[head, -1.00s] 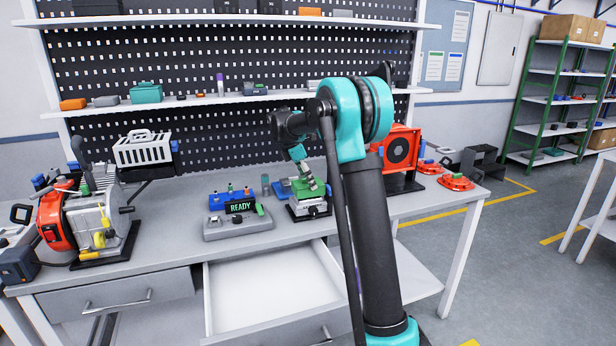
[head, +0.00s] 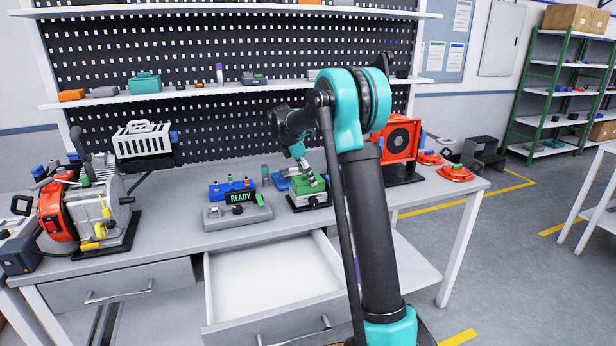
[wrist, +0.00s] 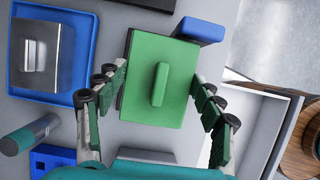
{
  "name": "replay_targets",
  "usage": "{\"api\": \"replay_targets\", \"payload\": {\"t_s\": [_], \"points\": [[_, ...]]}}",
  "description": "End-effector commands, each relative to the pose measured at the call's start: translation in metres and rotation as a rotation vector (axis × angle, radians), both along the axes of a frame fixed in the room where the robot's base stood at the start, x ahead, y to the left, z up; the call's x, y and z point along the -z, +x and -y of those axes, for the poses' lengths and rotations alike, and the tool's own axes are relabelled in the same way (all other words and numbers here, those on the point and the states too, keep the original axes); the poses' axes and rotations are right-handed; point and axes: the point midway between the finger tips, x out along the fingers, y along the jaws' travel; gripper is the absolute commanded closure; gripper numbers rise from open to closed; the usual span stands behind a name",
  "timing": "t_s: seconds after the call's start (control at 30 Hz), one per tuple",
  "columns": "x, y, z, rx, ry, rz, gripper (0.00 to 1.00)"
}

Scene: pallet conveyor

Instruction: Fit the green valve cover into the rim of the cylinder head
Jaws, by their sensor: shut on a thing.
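The green valve cover (head: 308,186) lies on or just above the cylinder head (head: 310,205) on the workbench. In the wrist view the cover (wrist: 170,80) is a flat green square with a raised bar on top. My gripper (wrist: 160,95) has one finger along each side edge of the cover and is shut on it. A dark edge below the cover shows at its left. The cover hides most of the cylinder head and its rim, so I cannot tell whether it is fully seated. My gripper (head: 308,175) comes down from above in the head view.
A grey READY box (head: 238,213) stands left of the cylinder head. A blue tray (wrist: 82,98) with a metal block lies beside the cover. A red fan-like unit (head: 398,143) is at the right. An open, empty drawer (head: 275,278) juts out in front.

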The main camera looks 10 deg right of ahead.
Motion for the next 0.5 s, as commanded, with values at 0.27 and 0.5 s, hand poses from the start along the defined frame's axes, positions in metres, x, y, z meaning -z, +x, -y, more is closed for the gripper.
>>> {"api": "replay_targets", "payload": {"t_s": [0.27,0.5], "points": [[-0.0002,0.0000,0.0000,0.000,0.000,0.000,0.25],[-0.0002,0.0000,0.0000,0.000,0.000,0.000,0.08]]}}
